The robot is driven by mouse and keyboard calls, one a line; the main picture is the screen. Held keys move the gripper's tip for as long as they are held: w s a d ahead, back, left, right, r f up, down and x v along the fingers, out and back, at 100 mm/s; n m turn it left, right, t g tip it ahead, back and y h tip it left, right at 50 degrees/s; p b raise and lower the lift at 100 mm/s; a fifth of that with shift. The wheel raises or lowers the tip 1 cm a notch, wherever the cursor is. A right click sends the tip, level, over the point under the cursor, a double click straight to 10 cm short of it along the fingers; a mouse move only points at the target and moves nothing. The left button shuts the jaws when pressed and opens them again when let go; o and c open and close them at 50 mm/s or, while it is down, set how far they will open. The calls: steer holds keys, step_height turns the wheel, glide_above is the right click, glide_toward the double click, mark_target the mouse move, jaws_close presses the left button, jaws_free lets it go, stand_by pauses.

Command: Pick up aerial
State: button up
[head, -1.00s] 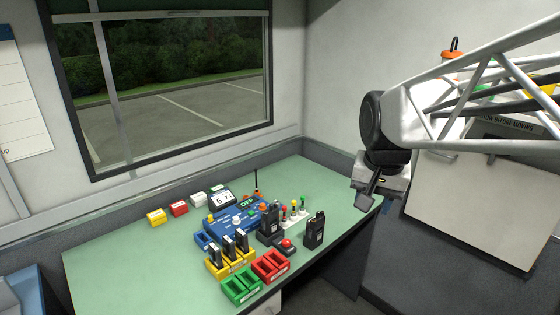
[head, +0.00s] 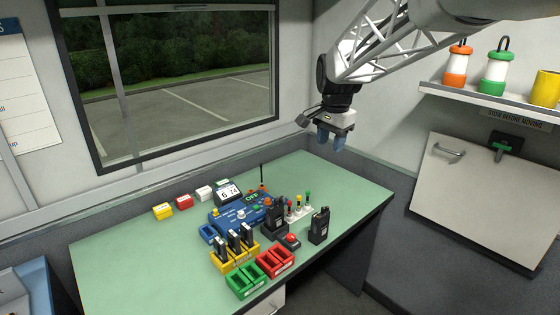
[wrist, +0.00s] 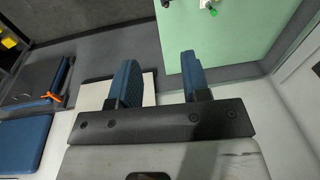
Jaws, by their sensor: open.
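A thin dark upright rod (head: 262,174), which looks like the aerial, stands at the back of the green table near the blue console (head: 229,219). Its lower end is near small orange parts and is too small to make out. My gripper (head: 330,140) is open and empty, with blue fingers pointing down. It hangs high above the table's back right part, to the right of the rod and apart from it. In the wrist view my gripper (wrist: 159,66) shows nothing between its fingers, and the rod is not seen there.
Handheld radios (head: 319,226), a white stand with coloured tops (head: 299,209), and yellow (head: 236,261), green (head: 246,281) and red (head: 275,262) trays crowd the front. The table's right (head: 355,194) is clear. A shelf (head: 480,101) with lanterns is on the right wall.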

steer(key=w+a+f+m, duration=0.3)
steer(key=w+a+f, duration=0.4)
steer(key=w, duration=0.5)
steer(key=w+a+f+m+g, duration=0.1)
steer(key=w+a+f+m, duration=0.2)
steer(key=w+a+f, duration=0.5)
steer(key=w+a+f+m, duration=0.3)
steer(key=w+a+f, duration=0.4)
steer(key=w, duration=0.8)
steer(key=shift+w+a+f, duration=0.15)
steer(key=shift+w+a, duration=0.05)
steer(key=shift+a, duration=0.25)
steer(key=shift+w+a+f, duration=0.15)
steer(key=shift+w+a, duration=0.05)
steer(key=shift+a, duration=0.2)
steer(key=shift+f, duration=0.15)
steer(key=shift+f, duration=1.15)
steer(key=shift+f, duration=0.1)
steer(key=shift+s+a+f, duration=0.1)
steer(key=shift+s+f, duration=0.05)
steer(key=shift+f, duration=2.35)
